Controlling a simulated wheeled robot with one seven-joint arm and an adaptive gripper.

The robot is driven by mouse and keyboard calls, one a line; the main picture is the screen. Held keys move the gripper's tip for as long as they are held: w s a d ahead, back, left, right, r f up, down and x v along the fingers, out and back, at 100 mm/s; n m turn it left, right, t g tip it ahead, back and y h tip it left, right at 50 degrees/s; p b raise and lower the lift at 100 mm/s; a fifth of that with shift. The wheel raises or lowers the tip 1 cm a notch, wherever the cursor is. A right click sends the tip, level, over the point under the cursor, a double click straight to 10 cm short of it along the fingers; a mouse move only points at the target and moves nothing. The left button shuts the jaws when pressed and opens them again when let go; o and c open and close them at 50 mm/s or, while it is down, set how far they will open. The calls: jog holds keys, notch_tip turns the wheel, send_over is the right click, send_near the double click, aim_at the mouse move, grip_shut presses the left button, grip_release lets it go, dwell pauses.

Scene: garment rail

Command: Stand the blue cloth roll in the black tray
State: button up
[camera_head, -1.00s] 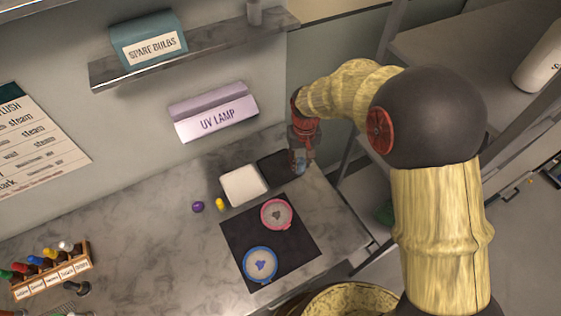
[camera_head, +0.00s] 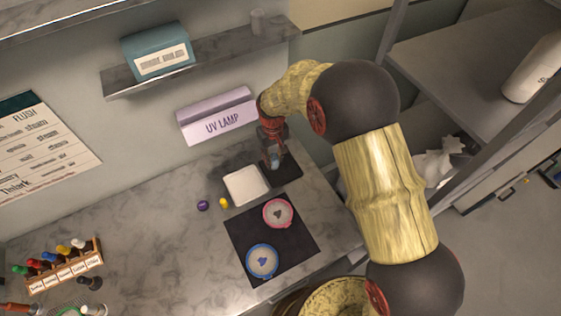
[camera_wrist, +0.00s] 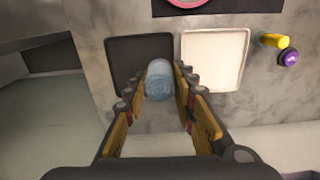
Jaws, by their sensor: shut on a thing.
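My gripper (camera_head: 273,152) is shut on the blue cloth roll (camera_wrist: 159,82), a pale blue cylinder seen end-on between the fingers (camera_wrist: 160,92) in the wrist view. In the head view the roll (camera_head: 275,162) hangs below the gripper, over the upper left part of the black tray (camera_head: 288,175). In the wrist view the roll overlaps the side of the black tray (camera_wrist: 127,50) nearer the white tray. I cannot tell whether the roll touches the tray; its lower end is hidden.
A white tray (camera_head: 246,186) stands beside the black one. A dark mat (camera_head: 300,240) holds pink-rimmed (camera_head: 278,213) and blue-rimmed (camera_head: 262,261) round dishes. Purple (camera_head: 203,205) and yellow (camera_head: 224,202) small items lie nearby. A UV LAMP box (camera_head: 217,117) is behind.

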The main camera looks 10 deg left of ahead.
jog(key=w+f, duration=0.1)
jog(key=f, duration=0.1)
jog(key=w+d+f, duration=0.1)
jog(key=w+f, duration=0.2)
jog(key=shift+w+d+f, duration=0.1)
jog(key=shift+d+f, duration=0.25)
jog(key=shift+w+f, duration=0.15)
jog(key=shift+f, duration=1.45)
jog(key=shift+f, duration=0.1)
jog(key=o, duration=0.8)
jog(key=shift+o, duration=0.4)
